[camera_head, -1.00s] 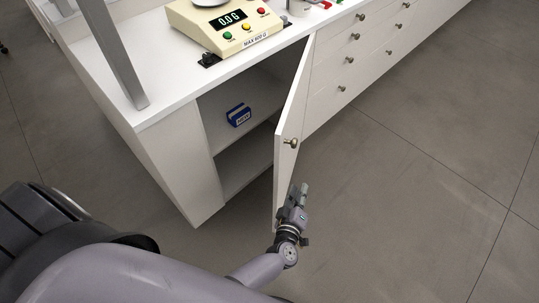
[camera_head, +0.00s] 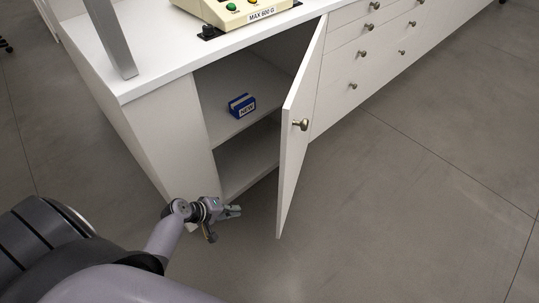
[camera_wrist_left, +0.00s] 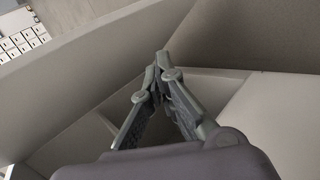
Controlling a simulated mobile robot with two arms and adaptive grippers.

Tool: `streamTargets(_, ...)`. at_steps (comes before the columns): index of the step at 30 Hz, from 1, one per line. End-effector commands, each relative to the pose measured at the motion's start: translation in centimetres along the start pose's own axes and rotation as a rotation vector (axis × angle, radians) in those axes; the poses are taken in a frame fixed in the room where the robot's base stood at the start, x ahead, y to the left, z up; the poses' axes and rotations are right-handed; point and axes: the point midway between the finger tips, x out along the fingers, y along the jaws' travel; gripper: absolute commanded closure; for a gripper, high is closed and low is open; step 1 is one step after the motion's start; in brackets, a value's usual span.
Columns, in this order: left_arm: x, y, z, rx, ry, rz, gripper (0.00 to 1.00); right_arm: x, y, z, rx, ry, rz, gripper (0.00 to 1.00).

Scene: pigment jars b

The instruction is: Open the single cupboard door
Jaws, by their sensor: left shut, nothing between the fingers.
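The single white cupboard door (camera_head: 297,140) stands swung out from the cabinet, partly open, with a round metal knob (camera_head: 301,125) on its outer face. Behind it the cupboard's inside shows, with a shelf (camera_head: 262,93) across it. My left gripper (camera_head: 234,211) is low in front of the opening, left of the door and apart from it in the head view. In the left wrist view its fingers (camera_wrist_left: 159,72) meet at the tips with nothing between them. My right gripper is not in view.
A blue box marked NEW (camera_head: 242,106) sits on the shelf. A beige scale (camera_head: 235,12) stands on the white countertop (camera_head: 170,68). Drawers with knobs (camera_head: 367,54) line the cabinet right of the door. The grey floor (camera_head: 420,200) is clear on the right.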

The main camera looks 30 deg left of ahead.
Motion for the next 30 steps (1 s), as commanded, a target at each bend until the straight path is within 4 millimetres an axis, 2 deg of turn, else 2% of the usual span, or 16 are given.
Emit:
streamTargets(1, 0.0, 1.9, -1.9, -0.033, 0.010, 0.096, 1.00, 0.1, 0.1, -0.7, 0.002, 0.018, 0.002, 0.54)
streamTargets(3, -1.9, 5.8, -3.9, -0.071, 0.006, 0.235, 1.00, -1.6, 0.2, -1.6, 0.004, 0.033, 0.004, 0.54)
streamTargets(6, -5.5, 10.8, -5.7, -0.088, -0.016, 0.425, 1.00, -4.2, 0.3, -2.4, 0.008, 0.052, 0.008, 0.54)
streamTargets(9, -9.4, 14.7, -6.3, -0.072, -0.050, 0.578, 1.00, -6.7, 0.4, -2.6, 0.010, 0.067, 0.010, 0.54)
streamTargets(12, -12.6, 17.2, -6.2, -0.045, -0.081, 0.686, 1.00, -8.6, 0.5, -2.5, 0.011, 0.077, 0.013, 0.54)
streamTargets(15, -14.6, 18.6, -5.9, -0.024, -0.102, 0.745, 1.00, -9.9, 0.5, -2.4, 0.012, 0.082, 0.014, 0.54)
streamTargets(20, -15.1, 19.8, -5.7, -0.015, -0.113, 0.770, 1.00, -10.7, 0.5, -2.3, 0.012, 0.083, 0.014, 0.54)
streamTargets(23, -14.1, 20.8, -5.5, -0.015, -0.114, 0.771, 1.00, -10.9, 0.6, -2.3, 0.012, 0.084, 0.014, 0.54)
streamTargets(30, -10.4, 24.3, -5.1, -0.016, -0.112, 0.771, 1.00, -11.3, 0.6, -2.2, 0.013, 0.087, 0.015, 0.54)
